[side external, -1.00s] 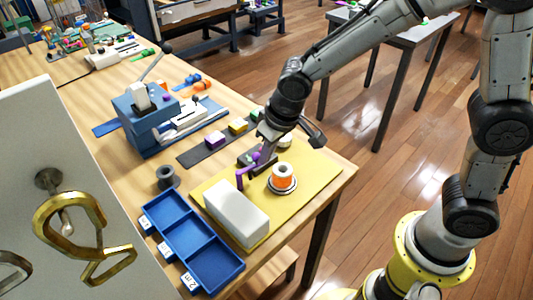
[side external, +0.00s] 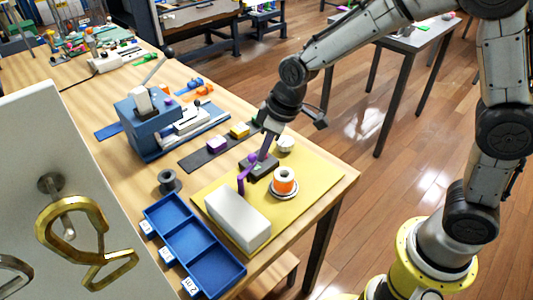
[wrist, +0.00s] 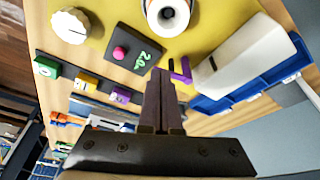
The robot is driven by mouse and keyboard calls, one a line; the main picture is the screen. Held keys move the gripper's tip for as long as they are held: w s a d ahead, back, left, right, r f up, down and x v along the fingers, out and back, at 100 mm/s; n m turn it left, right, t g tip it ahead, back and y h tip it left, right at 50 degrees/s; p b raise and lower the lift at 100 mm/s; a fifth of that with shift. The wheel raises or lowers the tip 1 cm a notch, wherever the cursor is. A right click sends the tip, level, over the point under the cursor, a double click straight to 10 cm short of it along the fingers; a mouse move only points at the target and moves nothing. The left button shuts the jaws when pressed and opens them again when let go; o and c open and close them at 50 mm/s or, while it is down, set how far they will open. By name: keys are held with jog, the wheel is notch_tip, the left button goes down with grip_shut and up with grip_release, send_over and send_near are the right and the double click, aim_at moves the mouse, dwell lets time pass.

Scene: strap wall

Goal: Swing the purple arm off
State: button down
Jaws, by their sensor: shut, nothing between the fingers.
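The purple arm (side external: 241,182) is a small bent lever on the yellow board, beside a small dark block (side external: 262,166) near the white block. In the wrist view the purple arm (wrist: 181,70) shows just right of my fingertips. The dark block (wrist: 130,62) there carries a pink knob (wrist: 120,53) and green markings. My gripper (side external: 263,155) is shut and empty, pointing down at the dark block. In the wrist view my gripper (wrist: 160,73) has its fingers together, close to the purple arm; I cannot tell whether they touch it.
A white dial (side external: 285,144) sits behind. A dark rail with coloured blocks (side external: 217,144) lies to the left. A blue tray (side external: 195,245) stands in front.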

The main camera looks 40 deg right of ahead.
jog(key=w+n, duration=0.1)
jog(key=n, duration=0.1)
jog(key=shift+w+d+n+g+y, duration=0.1)
jog(key=shift+w+n+g+y, duration=0.2)
jog(key=shift+w+n+y, duration=0.1)
jog(key=w+n, duration=0.1)
jog(key=n, duration=0.1)
jog(key=shift+w+n+g, duration=0.2)
jog(key=shift+n+g, duration=0.1)
jog(key=shift+n, duration=0.1)
jog(key=n, duration=0.1)
jog(key=w+a+n, duration=0.1)
jog(key=shift+w+n+g+y, duration=0.2)
jog(key=shift+n+g+y, duration=0.1)
jog(key=shift+y, duration=0.1)
jog(key=n, duration=0.1)
jog(key=w+a+n+g, duration=0.1)
jog(key=n, duration=0.1)
jog(key=shift+w+n, duration=0.2)
jog(key=shift+n, duration=0.1)
jog(key=shift+a, duration=0.1)
jog(key=shift+s+a, duration=0.45)
jog(key=shift+s, duration=0.15)
jog(key=shift+d, duration=0.1)
